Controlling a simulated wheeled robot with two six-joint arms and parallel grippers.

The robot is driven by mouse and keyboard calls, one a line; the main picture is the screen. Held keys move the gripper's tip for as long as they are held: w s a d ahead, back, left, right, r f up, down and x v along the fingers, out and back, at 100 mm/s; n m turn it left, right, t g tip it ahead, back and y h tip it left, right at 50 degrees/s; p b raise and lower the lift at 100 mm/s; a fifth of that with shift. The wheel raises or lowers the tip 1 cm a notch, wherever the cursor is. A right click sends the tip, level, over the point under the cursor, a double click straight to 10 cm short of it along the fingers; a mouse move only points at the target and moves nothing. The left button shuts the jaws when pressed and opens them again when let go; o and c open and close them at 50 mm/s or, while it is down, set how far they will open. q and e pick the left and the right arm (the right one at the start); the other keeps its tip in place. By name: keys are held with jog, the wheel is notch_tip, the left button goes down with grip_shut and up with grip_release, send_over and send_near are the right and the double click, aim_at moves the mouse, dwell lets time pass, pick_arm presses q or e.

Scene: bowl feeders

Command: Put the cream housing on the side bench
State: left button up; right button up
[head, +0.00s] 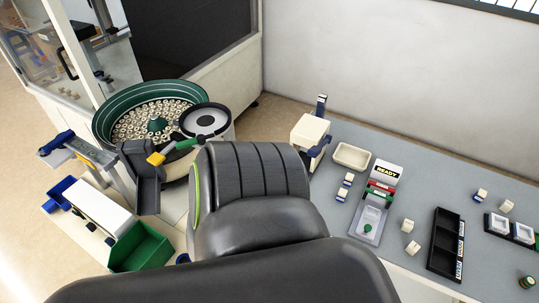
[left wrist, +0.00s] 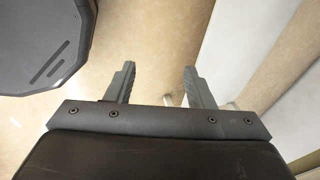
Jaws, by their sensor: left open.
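Several small cream blocks sit on the grey bench (head: 450,185) at the right of the head view. Plain cream ones are here (head: 408,225), just below it (head: 413,248), and farther right (head: 507,206). I cannot tell which is the cream housing. My left gripper (left wrist: 160,88) is open in the left wrist view, with nothing between its fingers and floor beyond. In the head view my dark arm links fill the lower middle and hide the gripper. My right gripper is not in view.
A green bowl feeder (head: 187,90) full of small parts stands at the left, above a green bin (head: 152,252). The grey bench carries a cream-and-blue machine (head: 310,130), a cream tray (head: 352,156), a READY fixture (head: 366,222) and a black compartment tray (head: 437,262).

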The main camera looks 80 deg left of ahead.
pick_arm(q)
jog(key=s+a+f+n+g, duration=0.1)
jog(key=s+f+n, duration=0.1)
jog(key=s+n, duration=0.2)
jog(key=s+a+f+n+g+b, duration=0.1)
jog(key=s+a+f+n, duration=0.1)
jog(key=s, duration=0.6)
jog(key=shift+f+n, duration=0.5)
jog(key=shift+n, duration=0.9)
